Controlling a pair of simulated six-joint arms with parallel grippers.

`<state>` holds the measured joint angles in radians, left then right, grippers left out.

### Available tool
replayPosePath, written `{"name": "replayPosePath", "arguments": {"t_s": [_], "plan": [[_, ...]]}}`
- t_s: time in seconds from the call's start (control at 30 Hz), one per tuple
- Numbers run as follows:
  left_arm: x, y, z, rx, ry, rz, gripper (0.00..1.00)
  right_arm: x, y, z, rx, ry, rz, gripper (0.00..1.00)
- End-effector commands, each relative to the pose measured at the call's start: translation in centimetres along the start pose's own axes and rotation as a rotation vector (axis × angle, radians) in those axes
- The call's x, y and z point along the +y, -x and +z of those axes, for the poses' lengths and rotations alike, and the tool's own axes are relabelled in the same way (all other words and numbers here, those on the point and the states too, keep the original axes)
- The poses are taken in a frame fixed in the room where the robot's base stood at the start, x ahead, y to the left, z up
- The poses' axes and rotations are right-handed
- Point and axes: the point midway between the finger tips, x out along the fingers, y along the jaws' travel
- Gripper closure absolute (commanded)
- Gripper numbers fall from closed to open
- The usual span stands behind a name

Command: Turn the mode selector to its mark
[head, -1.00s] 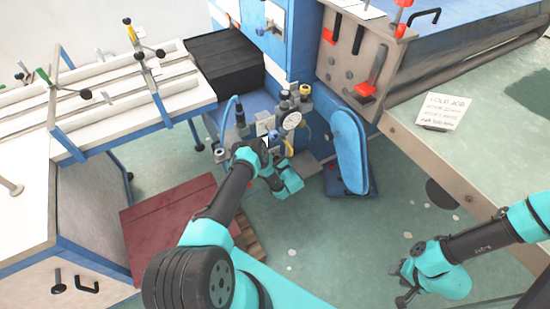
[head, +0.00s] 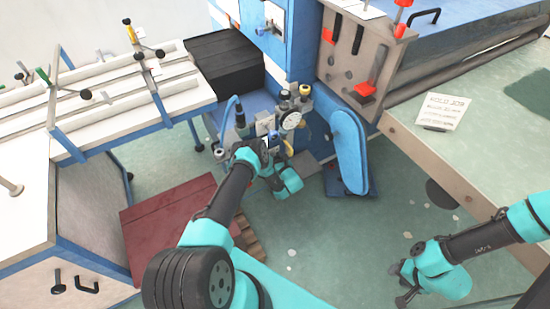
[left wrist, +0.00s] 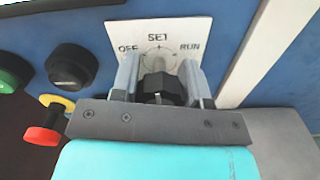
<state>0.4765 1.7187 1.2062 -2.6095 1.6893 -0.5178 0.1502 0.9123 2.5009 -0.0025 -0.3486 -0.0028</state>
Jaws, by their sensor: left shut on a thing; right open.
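The mode selector is a black knob (left wrist: 158,86) in the left wrist view, in front of a white plate (left wrist: 150,32) marked OFF at left, SET at top and RUN at right. My left gripper (left wrist: 160,75) has one finger on each side of the knob and is shut on it. The knob's pointer is mostly hidden, so I cannot tell its exact mark. In the head view my left gripper (head: 272,141) is at the machine, largely hiding the selector. My right gripper (head: 403,288) is open and empty at the lower right, away from the machine.
Beside the plate are a black round knob (left wrist: 68,66), a green button (left wrist: 10,75) and a red-and-yellow knob (left wrist: 45,128). In the head view a dial gauge (head: 291,120) sits close to my left gripper.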

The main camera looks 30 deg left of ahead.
Motion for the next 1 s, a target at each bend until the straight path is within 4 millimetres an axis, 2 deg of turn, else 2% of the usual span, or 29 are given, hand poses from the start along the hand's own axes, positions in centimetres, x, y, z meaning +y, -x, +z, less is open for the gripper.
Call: {"name": "replayPosePath", "arguments": {"t_s": [0.53,0.57,0.6,0.8,1.0], "plan": [[-0.02,0.12,-0.1,0.002,-0.037,-0.001,0.82,0.0,0.0,0.0,0.0,0.0,0.0,0.57],[-0.02,0.12,-0.1,0.002,-0.037,-0.001,0.57,0.0,0.0,0.0,0.0,0.0,0.0,0.57],[-0.02,0.12,-0.1,0.002,-0.037,-0.002,0.53,0.0,0.0,0.0,0.0,0.0,0.0,0.57],[-0.01,0.07,-0.05,0.001,-0.036,-0.001,0.34,0.0,0.0,0.0,0.0,0.0,0.0,0.57],[-0.01,0.04,-0.03,0.001,-0.036,0.0,0.33,0.0,0.0,0.0,0.0,0.0,0.0,0.57]]}}
